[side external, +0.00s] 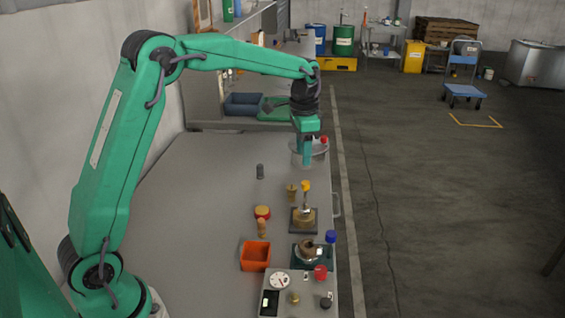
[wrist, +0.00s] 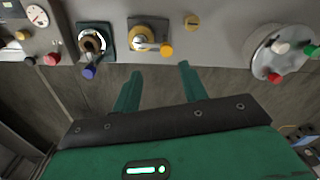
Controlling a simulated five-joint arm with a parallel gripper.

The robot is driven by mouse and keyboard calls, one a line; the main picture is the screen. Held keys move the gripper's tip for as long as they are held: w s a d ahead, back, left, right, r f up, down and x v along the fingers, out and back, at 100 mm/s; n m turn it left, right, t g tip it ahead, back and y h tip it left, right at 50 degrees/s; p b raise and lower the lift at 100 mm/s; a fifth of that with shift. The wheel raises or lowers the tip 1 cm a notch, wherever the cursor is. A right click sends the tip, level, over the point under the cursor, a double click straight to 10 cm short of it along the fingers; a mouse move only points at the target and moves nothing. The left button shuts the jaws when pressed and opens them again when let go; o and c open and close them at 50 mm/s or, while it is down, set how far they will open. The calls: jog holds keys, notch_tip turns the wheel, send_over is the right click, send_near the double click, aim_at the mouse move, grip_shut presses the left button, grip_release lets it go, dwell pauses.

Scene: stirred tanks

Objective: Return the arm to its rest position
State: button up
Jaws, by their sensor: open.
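My green arm reaches over the grey bench from the left in the side external view. My gripper (side external: 306,155) points down near the bench's right edge, in front of a round pale dish or tank that it partly covers. In the wrist view my gripper (wrist: 157,78) shows two green fingers apart, with nothing between them. Beyond the fingers stands a brass-coloured tank on a dark square base (wrist: 146,36) with a yellow knob (wrist: 166,49). The round pale tank (wrist: 264,52) is to the right in the wrist view.
A panel with a dial (side external: 280,281) is at the near end. Blue (side external: 243,103) and green trays are behind. The bench's left part is clear.

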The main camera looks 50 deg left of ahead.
jog(key=s+d+r+n+t, duration=0.3)
jog(key=s+r, duration=0.5)
jog(key=s, duration=0.6)
jog(key=s+d+f+n+t, duration=0.1)
jog(key=s+f+n+t, duration=0.1)
jog(key=s, duration=1.3)
jog(key=shift+f+n, duration=0.25)
jog(key=shift+n, duration=0.15)
jog(key=shift+s, duration=0.1)
